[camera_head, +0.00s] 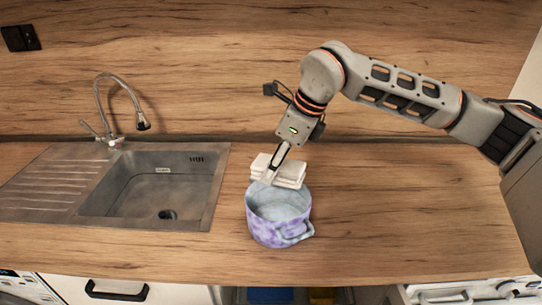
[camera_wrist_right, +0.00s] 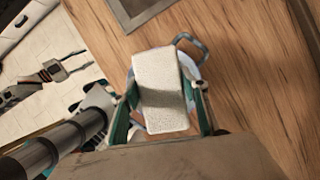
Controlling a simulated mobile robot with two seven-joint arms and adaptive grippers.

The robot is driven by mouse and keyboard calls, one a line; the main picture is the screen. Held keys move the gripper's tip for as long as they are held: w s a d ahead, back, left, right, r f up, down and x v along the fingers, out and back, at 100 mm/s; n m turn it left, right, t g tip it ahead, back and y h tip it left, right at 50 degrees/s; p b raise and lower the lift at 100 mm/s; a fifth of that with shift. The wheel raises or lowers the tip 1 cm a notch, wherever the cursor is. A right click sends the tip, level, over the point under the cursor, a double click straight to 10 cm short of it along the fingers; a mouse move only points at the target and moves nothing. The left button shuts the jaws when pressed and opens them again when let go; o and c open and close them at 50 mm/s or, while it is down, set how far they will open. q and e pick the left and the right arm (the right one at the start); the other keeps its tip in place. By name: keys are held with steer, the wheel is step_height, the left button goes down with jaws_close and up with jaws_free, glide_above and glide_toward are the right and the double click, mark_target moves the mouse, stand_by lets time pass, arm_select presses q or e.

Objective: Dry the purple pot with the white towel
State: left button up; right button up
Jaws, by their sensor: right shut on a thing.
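The purple pot (camera_head: 262,228), mottled purple and pale blue, stands upright on the wooden counter, right of the sink. Its inside looks pale and empty. The folded white towel (camera_head: 291,172) is at the pot's far rim; I cannot tell whether it touches the pot. My right gripper (camera_head: 270,174) is shut on the towel. In the right wrist view the towel (camera_wrist_right: 163,88) sits between the two fingers and hides most of the pot, whose handle loop (camera_wrist_right: 190,40) shows behind.
A steel sink (camera_head: 150,190) with a drainer and a curved tap (camera_head: 115,112) lies to the left. The wooden counter (camera_head: 420,215) is clear to the right of the pot. The wooden splashback (camera_head: 220,60) rises behind. Cupboards and drawers are below the front edge.

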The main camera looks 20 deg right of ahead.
mark_target(275, 182)
steer(key=shift+s+f, duration=0.1)
steer(key=shift+f, duration=0.25)
steer(key=shift+s+f+b, duration=0.15)
steer(key=shift+f+b, duration=0.15)
steer(key=shift+b, duration=0.15)
steer(key=shift+f, duration=0.4)
steer(key=shift+f+b, duration=0.7)
steer(key=shift+f, duration=0.15)
arm_select(q)
steer(key=shift+s+d+f, duration=0.15)
steer(key=shift+d+f, duration=0.2)
steer(key=shift+f, duration=0.15)
steer(key=shift+s+d+f, duration=0.15)
steer(key=shift+d+f, duration=0.15)
steer(key=shift+f, duration=0.15)
arm_select(e)
steer(key=shift+f, duration=0.45)
arm_select(q)
steer(key=shift+s+f, duration=0.25)
steer(key=shift+f+b, duration=0.1)
steer(key=shift+b, duration=0.2)
arm_select(e)
steer(key=shift+f, duration=0.1)
arm_select(q)
steer(key=shift+f, duration=0.25)
arm_select(e)
steer(key=shift+f, duration=0.35)
